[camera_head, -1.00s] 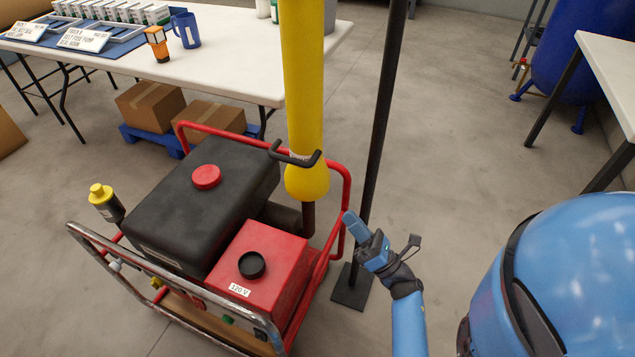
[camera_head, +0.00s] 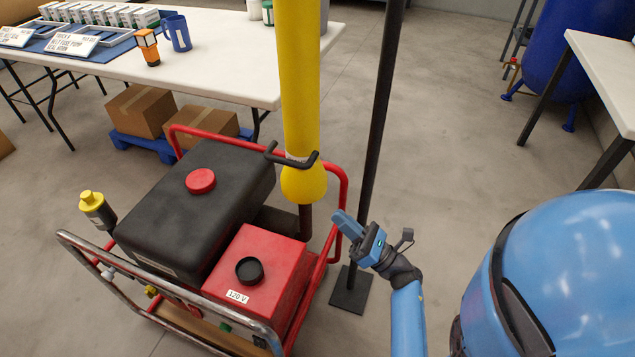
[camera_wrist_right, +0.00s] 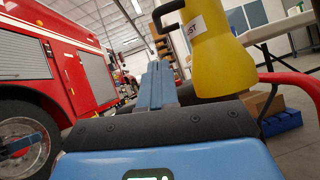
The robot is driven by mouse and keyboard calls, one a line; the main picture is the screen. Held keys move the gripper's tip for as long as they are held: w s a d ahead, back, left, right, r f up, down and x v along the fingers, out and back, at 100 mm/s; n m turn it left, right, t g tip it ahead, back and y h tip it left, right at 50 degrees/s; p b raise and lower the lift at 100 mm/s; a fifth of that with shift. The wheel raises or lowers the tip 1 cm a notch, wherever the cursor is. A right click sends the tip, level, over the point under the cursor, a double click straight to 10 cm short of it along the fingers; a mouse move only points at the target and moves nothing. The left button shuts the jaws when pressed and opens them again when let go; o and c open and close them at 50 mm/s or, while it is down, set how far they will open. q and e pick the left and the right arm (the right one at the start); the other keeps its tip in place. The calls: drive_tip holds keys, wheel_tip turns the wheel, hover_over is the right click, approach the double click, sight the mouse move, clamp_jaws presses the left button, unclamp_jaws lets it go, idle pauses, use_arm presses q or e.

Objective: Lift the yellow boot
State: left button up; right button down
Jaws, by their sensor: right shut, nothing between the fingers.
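The yellow boot (camera_head: 304,183) is the rounded lower end of a tall yellow tube, in the middle of the head view. A dark handle (camera_head: 291,158) crosses it, and a dark pipe goes down below it. In the right wrist view the boot (camera_wrist_right: 222,68) is ahead at the upper right. My right gripper (camera_head: 339,218) is shut and empty, low and to the right of the boot, apart from it. Its closed fingers also show in the right wrist view (camera_wrist_right: 156,84). My left gripper is not in view.
A red-framed generator (camera_head: 256,283) with a black tank (camera_head: 195,206) stands left of and below the boot. A black pole on a floor plate (camera_head: 350,290) rises close behind my right gripper. A white table (camera_head: 236,72) is at the back left.

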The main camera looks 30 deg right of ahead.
drive_tip(key=shift+w+a+r+p, duration=0.15)
drive_tip(key=shift+w+a+r, duration=0.4)
drive_tip(key=shift+w+r, duration=0.65)
drive_tip(key=shift+w+a+r+p, duration=0.15)
drive_tip(key=shift+w+a+r, duration=0.35)
drive_tip(key=shift+w+r, duration=0.7)
drive_tip(key=shift+w+a+r+p, duration=0.15)
drive_tip(key=shift+w+a+r, duration=0.5)
drive_tip(key=shift+r, duration=0.9)
drive_tip(key=shift+w+d, duration=0.1)
wheel_tip(320, 180, up, 25)
drive_tip(key=p, duration=1.6)
hover_over(302, 169)
drive_tip(key=s+d, duration=0.3)
drive_tip(key=shift+w+a+f, duration=0.1)
drive_tip(key=shift+w+a, duration=0.1)
drive_tip(key=shift+a, duration=0.05)
